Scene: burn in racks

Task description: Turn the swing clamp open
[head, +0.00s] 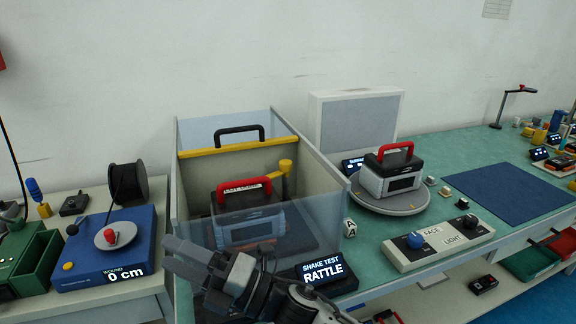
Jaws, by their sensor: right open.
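A yellow clamp (285,172) with a round knob on top stands inside the shake test box (325,190), at its right side. Its lower arm is partly hidden behind a device (240,222) with a red handle, which sits upright in the box. I cannot tell from here whether the clamp's arm bears on the device. My right gripper (172,254) is in front of the box's clear front panel, low and left of the clamp. It is open, empty and apart from the clamp. My left gripper is not in view.
The box has tall walls and a yellow bar with a black handle (239,130). A "RATTLE" display (323,268) stands at its front right. A second red-handled device (393,172) rests on a round turntable to the right. A blue winder (120,245) is at left.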

